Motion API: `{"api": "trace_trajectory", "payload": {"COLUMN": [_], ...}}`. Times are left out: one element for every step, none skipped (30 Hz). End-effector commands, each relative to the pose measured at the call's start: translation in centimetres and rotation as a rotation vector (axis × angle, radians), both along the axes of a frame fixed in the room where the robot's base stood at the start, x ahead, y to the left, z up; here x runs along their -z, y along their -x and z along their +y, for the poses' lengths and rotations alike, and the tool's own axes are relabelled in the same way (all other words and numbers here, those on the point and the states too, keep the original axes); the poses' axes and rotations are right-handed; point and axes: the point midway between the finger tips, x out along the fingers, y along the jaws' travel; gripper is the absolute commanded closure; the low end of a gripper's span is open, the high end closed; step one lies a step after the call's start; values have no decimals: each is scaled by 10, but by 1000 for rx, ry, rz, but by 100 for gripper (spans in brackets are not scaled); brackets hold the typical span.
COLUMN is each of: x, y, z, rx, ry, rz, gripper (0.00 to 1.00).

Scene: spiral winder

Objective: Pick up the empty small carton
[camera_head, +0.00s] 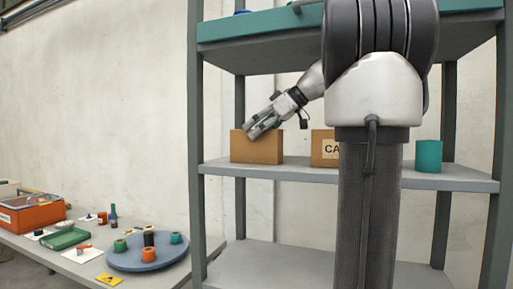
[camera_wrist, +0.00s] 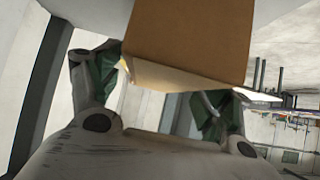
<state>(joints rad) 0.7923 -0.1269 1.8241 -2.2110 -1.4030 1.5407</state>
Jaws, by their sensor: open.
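A small plain brown carton (camera_head: 258,148) stands on the left part of the middle shelf in the head view. My gripper (camera_head: 258,130) is at its top front edge. In the wrist view the carton (camera_wrist: 190,35) lies between the two fingers of my gripper (camera_wrist: 165,85), with a paler face turned toward the palm. The fingers are open, one on each side of it; I cannot tell whether they touch it. Whether the carton is empty does not show. A second carton with a label (camera_head: 324,150) stands further right, partly hidden by my arm.
The grey middle shelf (camera_head: 300,173) also bears a teal cylinder (camera_head: 428,156) at the right. A teal upper shelf (camera_head: 265,27) hangs above, and shelf posts (camera_head: 196,120) stand close by. A table at the left holds a blue round tray (camera_head: 125,262) and an orange box (camera_head: 32,214).

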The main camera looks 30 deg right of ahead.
Motion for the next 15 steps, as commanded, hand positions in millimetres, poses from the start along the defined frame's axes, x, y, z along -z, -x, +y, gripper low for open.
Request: {"api": "trace_trajectory", "payload": {"x": [2,3,4,4,4,4,4,4,4,4,4,4,4,4,4], "y": [-2,-3,-4,-4,-4,-4,-4,-4,-4,-4,-4,-4,-4,-4,-4], "z": [2,3,4,4,4,3,3,3,3,3,3,3,3,3,3], "rx": [-1,-1,-1,-1,-1,-1,-1,-1,-1,0,0,0,0,0,0], "ry": [0,0,0,1,1,1,1,1,1,1,1,1,1,1,1], "rz": [0,0,0,0,0,0,0,0,0,-1,-1,-1,-1,-1,-1], "gripper": [21,21,21,21,21,21,21,21,23,29,34,41,47,52,60]}}
